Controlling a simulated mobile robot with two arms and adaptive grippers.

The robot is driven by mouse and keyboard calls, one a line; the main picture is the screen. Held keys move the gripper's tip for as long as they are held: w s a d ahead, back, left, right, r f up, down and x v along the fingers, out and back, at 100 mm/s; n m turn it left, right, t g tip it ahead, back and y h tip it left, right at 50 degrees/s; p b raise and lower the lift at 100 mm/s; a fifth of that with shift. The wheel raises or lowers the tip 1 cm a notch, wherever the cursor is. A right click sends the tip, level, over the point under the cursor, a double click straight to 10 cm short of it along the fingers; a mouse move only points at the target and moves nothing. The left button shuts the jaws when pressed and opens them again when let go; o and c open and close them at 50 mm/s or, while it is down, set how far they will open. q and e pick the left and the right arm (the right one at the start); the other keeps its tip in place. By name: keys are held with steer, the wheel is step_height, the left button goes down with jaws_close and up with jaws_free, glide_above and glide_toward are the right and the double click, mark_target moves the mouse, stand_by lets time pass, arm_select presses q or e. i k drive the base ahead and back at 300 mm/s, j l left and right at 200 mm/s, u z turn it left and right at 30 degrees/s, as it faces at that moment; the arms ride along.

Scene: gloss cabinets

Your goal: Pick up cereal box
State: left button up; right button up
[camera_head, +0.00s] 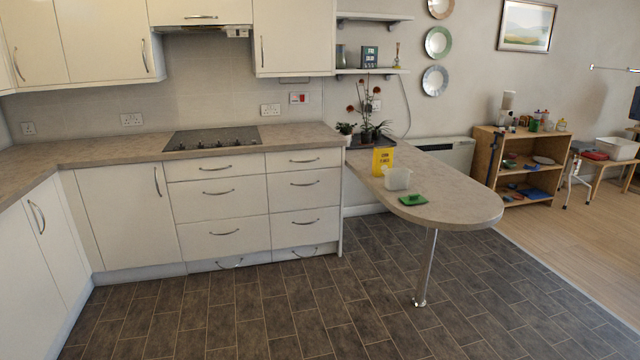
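A yellow cereal box (383,161) with dark lettering stands upright on the rounded end-counter (455,196). A white tub (397,179) stands just in front of it and to its right, in front of its lower right corner. Neither of my grippers is in the camera_head view, so their state is hidden.
A green item (412,200) lies near the end-counter's front edge. Potted plants (366,130) stand behind the box. A metal leg (426,265) holds up the end-counter. White drawers (255,205) and a hob (212,138) are left. The dark tiled floor (290,310) in front is clear.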

mark_target(383, 159)
steer(key=i+j, duration=0.15)
steer(key=i, duration=0.3)
steer(key=i+j+z, duration=0.1)
steer(key=i, duration=0.35)
steer(key=i+j, duration=0.3)
steer(key=i, duration=0.15)
steer(key=i+j+z, duration=0.1)
steer(key=i, duration=0.35)
steer(key=j, duration=0.1)
